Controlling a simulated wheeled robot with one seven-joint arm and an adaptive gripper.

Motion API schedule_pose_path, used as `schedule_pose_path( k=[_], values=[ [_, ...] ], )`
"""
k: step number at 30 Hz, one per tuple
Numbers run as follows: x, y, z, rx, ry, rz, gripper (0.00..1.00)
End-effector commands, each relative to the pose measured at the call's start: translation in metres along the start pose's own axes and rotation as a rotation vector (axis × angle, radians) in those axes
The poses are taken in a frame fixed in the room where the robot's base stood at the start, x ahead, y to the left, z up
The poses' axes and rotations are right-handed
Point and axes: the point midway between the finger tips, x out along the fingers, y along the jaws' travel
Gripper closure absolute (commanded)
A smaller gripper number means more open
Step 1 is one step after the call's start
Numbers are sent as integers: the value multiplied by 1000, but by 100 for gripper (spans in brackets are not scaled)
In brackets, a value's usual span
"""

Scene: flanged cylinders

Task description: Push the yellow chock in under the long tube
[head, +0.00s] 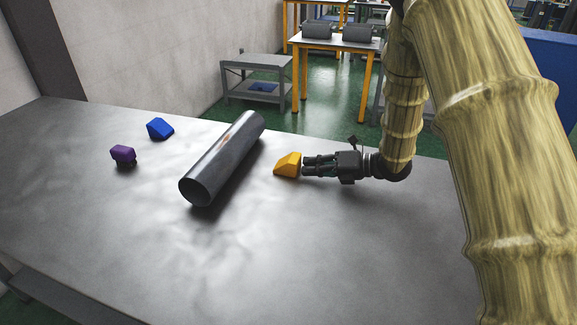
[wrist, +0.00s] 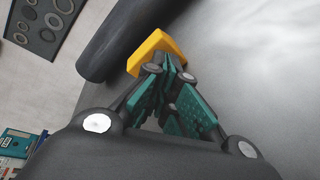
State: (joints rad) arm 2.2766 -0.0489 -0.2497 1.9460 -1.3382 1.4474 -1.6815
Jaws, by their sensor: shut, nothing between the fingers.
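The long tube (head: 224,158) is dark grey and lies on the metal table, slanting from near left to far right. The yellow chock (head: 288,164) is a small wedge on the table to the right of the tube. In the head view a small strip of table shows between it and the tube. My gripper (head: 306,165) is shut, with its fingertips at the chock's right side, close to or touching it. In the wrist view the chock (wrist: 157,48) is just beyond the shut fingertips (wrist: 166,62), and the tube (wrist: 125,35) lies behind it.
A blue chock (head: 160,128) and a purple block (head: 123,155) lie on the table to the left of the tube. The grey table (head: 300,255) is clear in front and to the right. More benches (head: 337,40) stand beyond it.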

Motion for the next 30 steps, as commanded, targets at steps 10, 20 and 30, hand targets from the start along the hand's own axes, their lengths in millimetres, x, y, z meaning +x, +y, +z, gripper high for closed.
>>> schedule_pose_path(
  k=[10, 20, 30],
  values=[
    [0, 0, 0, 0, 0, 0, 100],
    [6, 1, 0, 0, 0, -1, 100],
    [6, 2, 0, 0, 0, 0, 100]
  ],
)
